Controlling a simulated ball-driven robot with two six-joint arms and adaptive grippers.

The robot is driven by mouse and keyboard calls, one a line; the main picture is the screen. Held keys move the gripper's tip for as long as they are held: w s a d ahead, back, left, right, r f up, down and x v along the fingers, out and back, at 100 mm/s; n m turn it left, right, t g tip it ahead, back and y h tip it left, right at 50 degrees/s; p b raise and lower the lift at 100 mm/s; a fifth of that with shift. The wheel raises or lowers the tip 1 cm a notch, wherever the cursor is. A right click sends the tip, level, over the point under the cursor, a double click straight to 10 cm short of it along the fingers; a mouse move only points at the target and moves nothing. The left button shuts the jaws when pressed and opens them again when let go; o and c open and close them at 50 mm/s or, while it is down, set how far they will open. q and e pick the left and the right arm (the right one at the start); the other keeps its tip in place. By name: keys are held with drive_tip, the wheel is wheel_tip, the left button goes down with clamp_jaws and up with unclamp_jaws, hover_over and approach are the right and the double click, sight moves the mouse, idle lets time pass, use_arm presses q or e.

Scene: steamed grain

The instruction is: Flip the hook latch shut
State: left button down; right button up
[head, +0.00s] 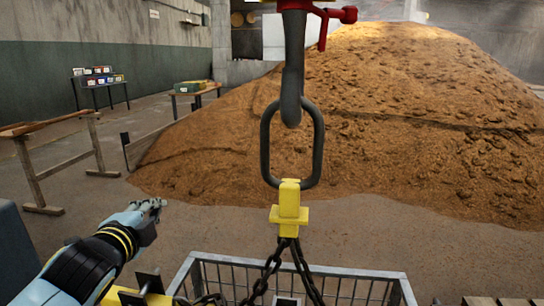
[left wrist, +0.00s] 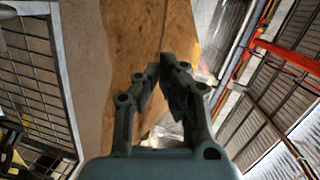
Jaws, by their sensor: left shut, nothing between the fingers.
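A dark grey hook (head: 292,70) hangs from the top edge of the head view. Its lower end passes through an oblong dark link (head: 265,145). The red latch (head: 337,15) sits at the upper right of the hook and sticks out to the right; its upper part is cut off by the picture edge. My left gripper (head: 157,203) is low and left of the hook, well apart from it and from the link. It is shut and empty; its fingers also show meeting at the tips in the left wrist view (left wrist: 168,60). My right gripper is out of view.
A yellow coupling (head: 289,208) under the link carries dark chains (head: 268,270) above a wire-mesh crate (head: 345,272). A large brown grain heap (head: 420,110) fills the back. A wooden trestle (head: 35,175) and two small tables stand at left. The air between my left gripper and the link is clear.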

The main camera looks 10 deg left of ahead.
use_arm(q)
drive_tip(key=w+d+r+m+t+h, duration=0.25)
drive_tip(key=r+m+h, duration=0.25)
drive_tip(key=r+m, duration=0.25)
drive_tip(key=w+d+r+m+t+h, duration=0.1)
drive_tip(key=w+d+r+m+h, duration=0.3)
drive_tip(key=r+m, duration=0.4)
drive_tip(key=w+d+r+m+t+h, duration=0.25)
drive_tip(key=w+r+m+h, duration=0.2)
drive_tip(key=r+m, duration=0.35)
drive_tip(key=s+d+r+m+g+h, duration=0.1)
drive_tip(key=d+r+m+g+h, duration=0.1)
drive_tip(key=m+g, duration=0.5)
drive_tip(key=s+d+r+m+g+h, duration=0.2)
drive_tip(key=d+r+m+g, duration=0.2)
drive_tip(key=m, duration=1.1)
drive_tip(key=s+d+r+m+g+h+b, duration=0.1)
drive_tip(key=r+m+g, duration=0.4)
drive_tip(key=m+g, duration=0.6)
drive_tip(key=shift+s+d+m+h, duration=0.6)
drive_tip(key=shift+d+h, duration=0.25)
drive_tip(key=shift+d, duration=0.2)
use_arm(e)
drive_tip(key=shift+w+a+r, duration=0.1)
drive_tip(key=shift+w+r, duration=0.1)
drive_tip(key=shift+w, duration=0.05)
